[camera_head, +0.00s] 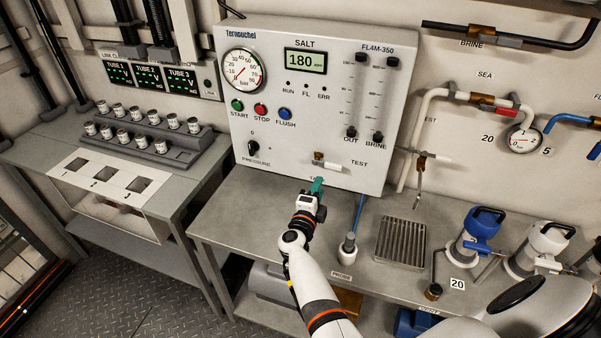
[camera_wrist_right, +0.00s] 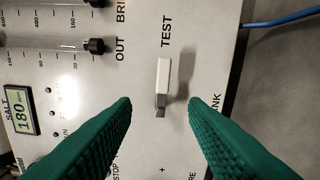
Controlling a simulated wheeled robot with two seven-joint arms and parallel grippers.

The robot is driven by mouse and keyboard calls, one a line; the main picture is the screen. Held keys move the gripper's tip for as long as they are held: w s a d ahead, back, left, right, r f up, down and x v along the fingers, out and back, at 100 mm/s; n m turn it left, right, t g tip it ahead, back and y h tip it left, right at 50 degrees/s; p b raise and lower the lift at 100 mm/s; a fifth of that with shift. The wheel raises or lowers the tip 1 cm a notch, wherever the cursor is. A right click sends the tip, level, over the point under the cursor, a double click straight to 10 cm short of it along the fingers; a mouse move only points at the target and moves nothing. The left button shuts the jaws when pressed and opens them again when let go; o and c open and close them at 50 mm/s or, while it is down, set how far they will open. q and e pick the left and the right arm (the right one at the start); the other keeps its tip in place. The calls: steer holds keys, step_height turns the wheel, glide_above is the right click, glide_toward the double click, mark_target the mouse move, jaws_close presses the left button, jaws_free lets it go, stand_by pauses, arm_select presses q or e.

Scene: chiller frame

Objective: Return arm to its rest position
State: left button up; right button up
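My right arm reaches up from the bottom of the head view, and its gripper (camera_head: 318,187) is just in front of the lower edge of the salt panel (camera_head: 240,125). In the right wrist view the two green fingers of the right gripper (camera_wrist_right: 160,106) stand apart with nothing between their tips. The white TEST lever (camera_wrist_right: 163,78) on the panel shows beyond the gap between them. In the head view the TEST lever (camera_head: 329,163) is a little above the fingers. I cannot tell the exact distance between fingers and panel. My left gripper is not in view.
Below the panel is a grey bench (camera_head: 255,222) with a probe holder (camera_head: 347,248), a slotted drain grate (camera_head: 400,243) and a blue-topped container (camera_head: 478,232). A rack of small jars (camera_head: 150,143) stands on the left table. The bench left of my arm is clear.

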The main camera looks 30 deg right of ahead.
steer(key=a+r+n+t+y, duration=0.3)
steer(key=a+n+t+y, duration=0.4)
steer(key=n+y, duration=0.4)
steer(key=s+a+f+n+g+y, duration=0.2)
steer(key=s+a+n+g+y, duration=0.35)
steer(key=s+a+n, duration=0.45)
steer(key=s+d+f+n+g+h, duration=0.1)
steer(key=s+n+g, duration=0.35)
steer(key=s, duration=0.75)
steer(key=s+f+n+g+h, duration=0.25)
steer(key=s+g, duration=0.25)
steer(key=s, duration=0.7)
step_height(320, 180, down, 26)
steer(key=n+g+b, duration=0.1)
steer(key=b, duration=0.2)
arm_select(q)
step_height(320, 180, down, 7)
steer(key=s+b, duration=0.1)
steer(key=b, duration=0.2)
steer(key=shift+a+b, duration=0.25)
steer(key=shift+b, duration=0.15)
arm_select(e)
steer(key=s+d+f+g, duration=0.1)
steer(key=s+f, duration=0.7)
steer(key=f, duration=0.3)
steer(key=s+d+f, duration=0.2)
steer(key=s+f, duration=0.7)
steer(key=f, duration=0.2)
steer(key=shift+g+y, duration=0.3)
steer(key=shift+g, duration=0.1)
